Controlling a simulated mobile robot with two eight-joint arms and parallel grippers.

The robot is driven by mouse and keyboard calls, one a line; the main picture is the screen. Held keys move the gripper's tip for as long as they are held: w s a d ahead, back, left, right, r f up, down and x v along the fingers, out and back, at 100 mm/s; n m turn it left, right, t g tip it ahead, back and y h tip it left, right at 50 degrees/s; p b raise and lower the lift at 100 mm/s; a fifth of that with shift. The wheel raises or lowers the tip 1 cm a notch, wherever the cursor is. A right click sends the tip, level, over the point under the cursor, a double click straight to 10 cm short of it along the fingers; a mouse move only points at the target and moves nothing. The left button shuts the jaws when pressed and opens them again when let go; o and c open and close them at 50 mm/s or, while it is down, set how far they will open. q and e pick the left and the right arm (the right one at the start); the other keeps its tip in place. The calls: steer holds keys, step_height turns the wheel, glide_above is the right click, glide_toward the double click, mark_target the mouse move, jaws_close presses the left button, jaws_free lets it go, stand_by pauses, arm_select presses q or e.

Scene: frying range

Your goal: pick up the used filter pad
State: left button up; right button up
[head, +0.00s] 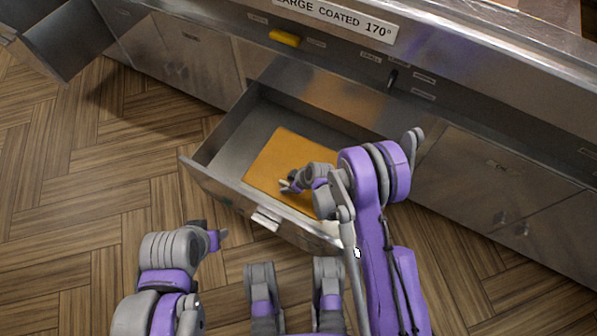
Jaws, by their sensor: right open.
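The used filter pad (273,158) is a flat orange-brown sheet lying in an open metal drawer (222,189). Part of it is hidden behind my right arm. My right gripper (289,184) is open and over the pad's front part, low in the drawer. I cannot tell whether its fingers touch the pad. My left gripper (218,235) is outside the drawer, to its front left, above the floor. It is small and seen from behind, and its jaws are unclear.
The drawer's front panel, with a handle (265,219), stands between the floor and the pad. The counter (440,70) with a "LARGE COATED 170°" label (335,18) runs above. Another opened unit (65,40) is at upper left. The wooden floor (90,200) at left is clear.

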steer(key=shift+a+f, duration=0.15)
steer(key=shift+f, duration=0.05)
jaws_close()
stand_by(1.3)
